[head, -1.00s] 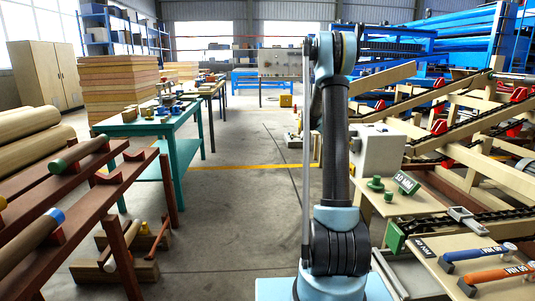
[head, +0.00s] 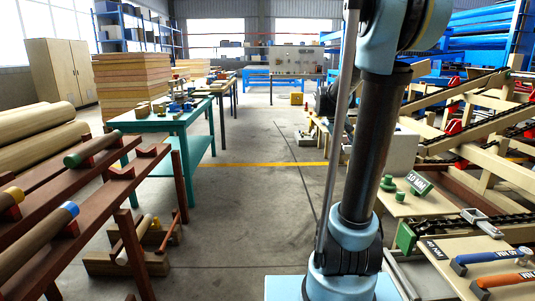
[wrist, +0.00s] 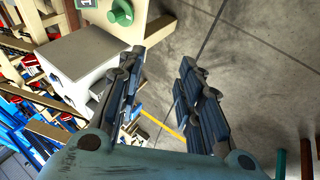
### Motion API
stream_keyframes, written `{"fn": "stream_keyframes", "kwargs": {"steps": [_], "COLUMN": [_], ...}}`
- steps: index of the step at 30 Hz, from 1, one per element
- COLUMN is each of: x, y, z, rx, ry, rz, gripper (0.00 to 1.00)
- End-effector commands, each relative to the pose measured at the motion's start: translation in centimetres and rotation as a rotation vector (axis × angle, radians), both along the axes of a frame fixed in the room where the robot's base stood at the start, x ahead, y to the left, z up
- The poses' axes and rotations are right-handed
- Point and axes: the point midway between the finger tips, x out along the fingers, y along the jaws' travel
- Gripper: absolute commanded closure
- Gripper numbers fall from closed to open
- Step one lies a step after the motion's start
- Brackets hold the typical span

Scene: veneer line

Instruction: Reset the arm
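My arm (head: 372,150) rises in the right half of the head view, with its dark link nearly upright and its pale blue upper joint cut off by the top edge. My gripper (wrist: 168,55) shows in the wrist view as two dark jointed fingers, spread apart with bare grey floor between them. It is open and holds nothing. In the head view I cannot clearly make out the gripper; the arm hides part of that area.
A red-brown rack (head: 92,215) with rollers stands at the left, by a teal table (head: 178,122). A grey box (wrist: 68,52) shows near the fingers. The middle aisle floor (head: 262,195) is clear.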

Motion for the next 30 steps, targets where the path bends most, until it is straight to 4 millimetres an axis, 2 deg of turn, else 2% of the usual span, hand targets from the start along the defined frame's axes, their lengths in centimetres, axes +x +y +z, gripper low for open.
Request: {"fn": "stream_keyframes", "kwargs": {"steps": [1, 3, 14, 21, 30], "x": [-1.7, -3.8, -14.4, -21.1, -28.2], "y": [0.6, 1.4, 5.6, 8.4, 11.6], "z": [-0.2, -0.6, -3.8, -6.9, -11.6], "rx": [0.021, 0.051, 0.209, 0.313, 0.437], "ry": [0.004, 0.010, 0.047, 0.074, 0.111], "rz": [-0.001, -0.004, -0.015, -0.018, -0.019], "gripper": [0.67, 0.67, 0.67, 0.67, 0.67]}}
